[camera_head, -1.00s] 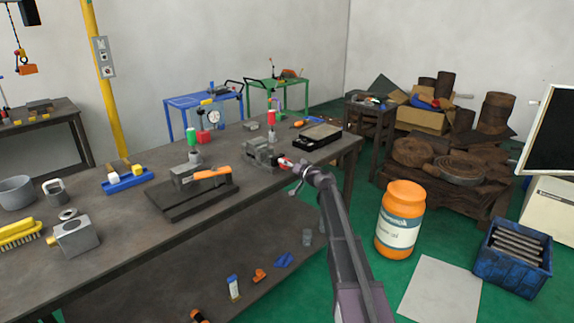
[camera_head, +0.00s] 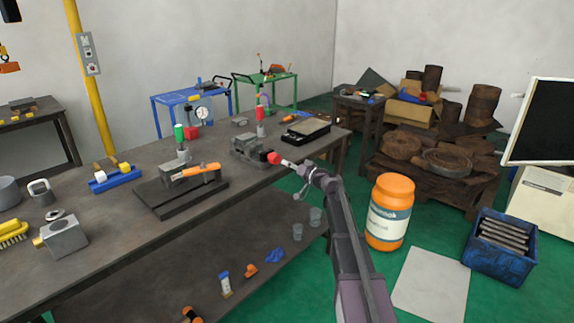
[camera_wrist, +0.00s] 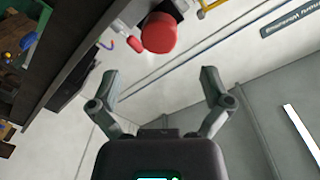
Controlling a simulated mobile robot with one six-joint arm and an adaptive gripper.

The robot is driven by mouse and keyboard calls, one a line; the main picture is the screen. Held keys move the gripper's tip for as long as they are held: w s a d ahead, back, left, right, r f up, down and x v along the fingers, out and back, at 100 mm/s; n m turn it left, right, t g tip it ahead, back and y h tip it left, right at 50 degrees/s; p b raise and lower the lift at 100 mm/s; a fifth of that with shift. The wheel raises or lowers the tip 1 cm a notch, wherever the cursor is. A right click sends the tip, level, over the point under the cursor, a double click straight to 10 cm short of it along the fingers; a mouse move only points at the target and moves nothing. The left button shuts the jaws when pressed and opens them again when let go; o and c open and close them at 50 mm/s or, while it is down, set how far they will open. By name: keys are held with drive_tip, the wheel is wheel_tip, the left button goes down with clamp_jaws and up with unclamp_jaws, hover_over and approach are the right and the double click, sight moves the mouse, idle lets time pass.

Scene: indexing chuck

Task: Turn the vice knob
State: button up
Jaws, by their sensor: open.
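The grey vice (camera_head: 250,147) stands near the front edge of the long workbench. Its round red knob (camera_head: 273,158) faces my arm. In the wrist view the red knob (camera_wrist: 159,33) is large, above and beyond my fingertips, near the middle of the picture's width. My gripper (camera_wrist: 159,75) has its two fingers spread wide with nothing between them. The knob lies ahead of the gap and looks apart from both fingers. In the head view my gripper (camera_head: 302,181) is just right of the knob, off the bench's front edge. The vice body is mostly cut off in the wrist view.
On the bench, a black tray (camera_head: 306,131) lies behind the vice and a dark fixture with an orange handle (camera_head: 203,171) stands to its left. An orange drum (camera_head: 390,212) and a blue crate (camera_head: 499,247) stand on the green floor at right.

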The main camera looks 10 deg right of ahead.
idle(0.6)
drive_tip(key=n, duration=0.8)
approach(278, 160)
drive_tip(key=shift+s+d+f+y+b, duration=0.1)
drive_tip(key=shift+s+d+y+b, duration=0.25)
drive_tip(key=shift+s+d, duration=0.4)
drive_tip(key=shift+a, duration=0.1)
drive_tip(key=x, duration=1.3)
drive_tip(key=shift+w+a+f, duration=0.15)
drive_tip(key=shift+w+a, duration=0.05)
drive_tip(key=shift+w, duration=0.1)
drive_tip(key=shift+c, duration=0.2)
drive_tip(key=c, duration=1.1)
